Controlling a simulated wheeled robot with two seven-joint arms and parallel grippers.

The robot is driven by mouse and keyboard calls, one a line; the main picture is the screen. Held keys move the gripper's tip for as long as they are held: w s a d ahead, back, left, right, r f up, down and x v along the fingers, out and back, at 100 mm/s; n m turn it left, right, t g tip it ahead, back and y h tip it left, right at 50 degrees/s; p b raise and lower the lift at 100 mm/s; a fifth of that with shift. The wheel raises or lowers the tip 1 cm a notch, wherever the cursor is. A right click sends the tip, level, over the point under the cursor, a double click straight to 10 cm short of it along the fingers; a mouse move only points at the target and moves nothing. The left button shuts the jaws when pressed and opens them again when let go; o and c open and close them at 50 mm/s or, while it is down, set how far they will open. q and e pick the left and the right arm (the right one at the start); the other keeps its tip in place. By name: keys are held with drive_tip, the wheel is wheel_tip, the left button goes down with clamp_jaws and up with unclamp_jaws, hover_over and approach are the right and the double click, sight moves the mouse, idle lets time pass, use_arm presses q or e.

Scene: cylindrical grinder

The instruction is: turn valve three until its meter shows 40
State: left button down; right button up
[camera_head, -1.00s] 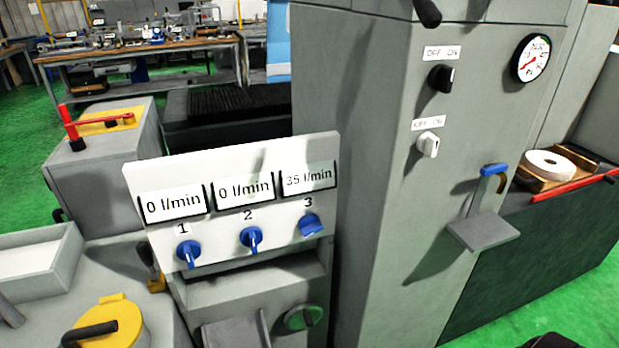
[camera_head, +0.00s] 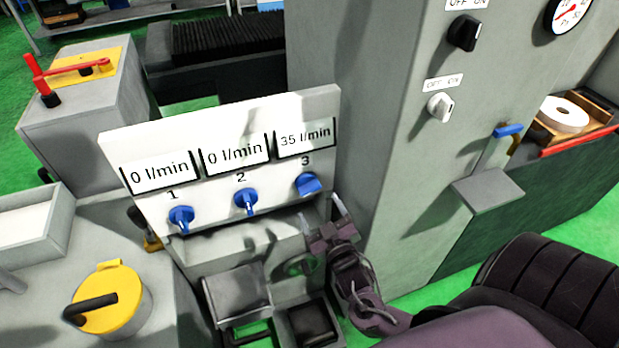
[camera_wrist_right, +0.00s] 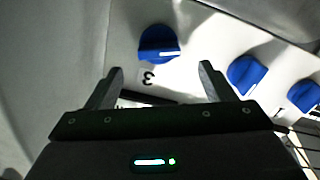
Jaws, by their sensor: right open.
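Valve three (camera_head: 308,183) is a blue knob at the right end of the white panel (camera_head: 215,108). Its meter (camera_head: 305,138) above it reads 35 l/min. Valve two (camera_head: 246,201) and valve one (camera_head: 181,219) are blue knobs to its left, and both their meters read 0 l/min. My right gripper (camera_head: 322,212) is open and empty, just below and right of valve three. In the right wrist view, valve three (camera_wrist_right: 158,44) is ahead of my open right gripper (camera_wrist_right: 162,75), apart from the fingers. My left gripper is not in view.
A tall grey cabinet (camera_head: 400,160) with two OFF/ON switches stands right of the panel. A blue-handled lever (camera_head: 508,130) and a small grey shelf (camera_head: 487,190) stick out from it.

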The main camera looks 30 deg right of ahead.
sight(310, 191)
drive_tip(key=x, duration=0.4)
drive_tip(key=p+x, duration=0.1)
drive_tip(key=x, duration=0.1)
drive_tip(key=shift+w+r, duration=0.35)
drive_tip(key=shift+r, duration=0.05)
drive_tip(key=shift+w+d+f, duration=0.1)
drive_tip(key=shift+w+d, duration=0.1)
drive_tip(key=shift+w, duration=0.25)
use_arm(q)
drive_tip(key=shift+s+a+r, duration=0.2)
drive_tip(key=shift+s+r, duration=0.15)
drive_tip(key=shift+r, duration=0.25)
use_arm(e)
drive_tip(key=c, duration=1)
drive_tip(key=shift+o, duration=0.2)
drive_tip(key=shift+n+p, duration=0.3)
drive_tip(key=shift+p, duration=0.1)
drive_tip(key=shift+n, duration=0.6)
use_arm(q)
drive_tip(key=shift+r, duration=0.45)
